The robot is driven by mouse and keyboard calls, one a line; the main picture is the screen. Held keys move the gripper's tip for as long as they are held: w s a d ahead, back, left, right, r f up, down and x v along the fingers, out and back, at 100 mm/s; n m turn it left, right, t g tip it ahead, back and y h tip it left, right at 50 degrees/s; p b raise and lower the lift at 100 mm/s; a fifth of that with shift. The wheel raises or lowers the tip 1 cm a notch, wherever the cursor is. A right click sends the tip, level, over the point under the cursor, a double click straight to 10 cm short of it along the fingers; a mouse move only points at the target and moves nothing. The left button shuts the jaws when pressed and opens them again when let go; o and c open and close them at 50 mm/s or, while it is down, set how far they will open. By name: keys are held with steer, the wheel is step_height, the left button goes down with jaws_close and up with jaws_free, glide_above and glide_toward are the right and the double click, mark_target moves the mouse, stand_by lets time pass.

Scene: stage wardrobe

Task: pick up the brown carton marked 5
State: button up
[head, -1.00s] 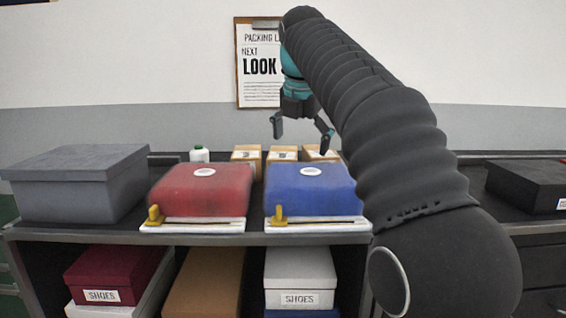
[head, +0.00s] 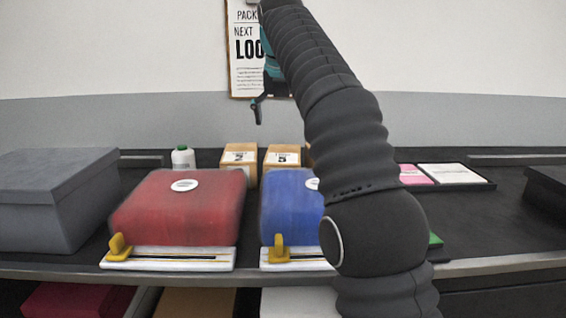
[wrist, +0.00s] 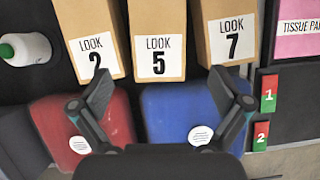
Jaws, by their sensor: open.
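The brown carton marked 5 (wrist: 158,35) is the middle of three cartons in the wrist view, with a white "LOOK 5" label facing me. In the head view the same carton (head: 282,164) stands behind the blue case, just left of my arm. My gripper (wrist: 161,82) is open and empty, its fingers spread to either side of the carton's near end in the picture. In the head view my gripper (head: 259,108) shows above the cartons, partly hidden by my arm. Contact is not visible.
Cartons marked 2 (wrist: 88,35) and 7 (wrist: 228,28) flank it closely. The red case (head: 180,210) and blue case (head: 290,205) lie in front. A white bottle (wrist: 25,49) is at left, pink tissue packs (wrist: 297,35) at right. A grey box (head: 55,200) stands far left.

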mark_target(283, 155)
steer(key=x, duration=0.8)
steer(key=shift+s, duration=0.1)
steer(key=shift+s+x, duration=0.1)
steer(key=shift+x, duration=1.25)
steer(key=shift+s+x, duration=0.15)
steer(key=shift+x, duration=1.25)
steer(key=shift+a, duration=0.2)
steer(key=c, duration=1.1)
steer(key=shift+c, duration=0.2)
steer(key=shift+w+r, duration=0.1)
steer(key=shift+r, duration=4.75)
